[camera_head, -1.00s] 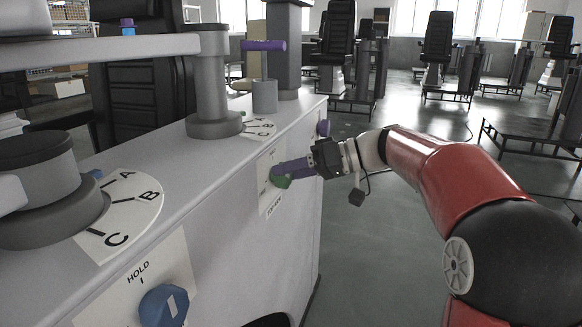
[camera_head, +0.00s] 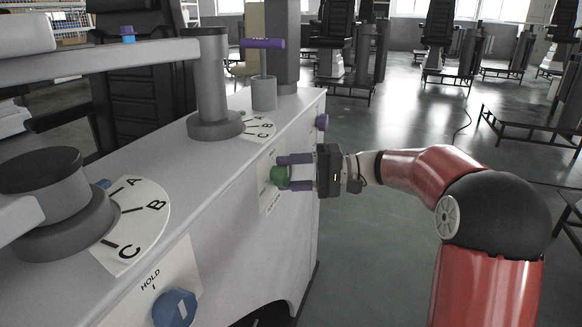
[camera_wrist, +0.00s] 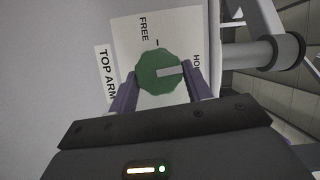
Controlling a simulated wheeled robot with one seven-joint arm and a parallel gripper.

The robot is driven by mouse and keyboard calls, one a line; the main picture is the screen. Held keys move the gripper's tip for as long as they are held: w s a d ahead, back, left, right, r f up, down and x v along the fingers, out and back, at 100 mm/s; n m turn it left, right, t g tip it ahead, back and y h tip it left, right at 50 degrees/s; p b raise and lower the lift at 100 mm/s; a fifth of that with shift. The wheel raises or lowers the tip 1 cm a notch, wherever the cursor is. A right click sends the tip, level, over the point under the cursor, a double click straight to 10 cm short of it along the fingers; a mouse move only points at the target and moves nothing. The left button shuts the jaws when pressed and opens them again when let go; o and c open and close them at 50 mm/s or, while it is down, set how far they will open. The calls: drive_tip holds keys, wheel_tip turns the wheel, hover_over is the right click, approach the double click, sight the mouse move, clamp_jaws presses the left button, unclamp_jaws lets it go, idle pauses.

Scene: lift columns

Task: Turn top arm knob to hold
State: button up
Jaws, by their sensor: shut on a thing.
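The green top arm knob (camera_head: 280,176) sits on a white label plate (camera_head: 263,192) on the side of the grey cabinet. In the wrist view the knob (camera_wrist: 152,80) carries a white pointer bar that points right, towards the partly hidden label beginning "HO". "FREE" is printed at the upper left of the plate, and "TOP ARM" is on a strip to the left. My gripper (camera_head: 284,173) has its two purple fingers on opposite sides of the knob and is shut on it. The wrist view also shows the fingers (camera_wrist: 160,82) at the knob's sides.
A blue knob (camera_head: 174,308) with a HOLD label is nearer on the same cabinet side. Lettered dials (camera_head: 140,218), a grey post (camera_head: 209,85) and a purple-handled lever (camera_head: 263,44) stand on top.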

drive_tip(key=shift+m, duration=0.5)
drive_tip(key=o, duration=1)
drive_tip(key=shift+c, duration=0.2)
drive_tip(key=shift+d+f, duration=0.1)
drive_tip(key=d, duration=0.7)
drive_tip(key=shift+w+d, duration=0.25)
drive_tip(key=shift+d, duration=0.1)
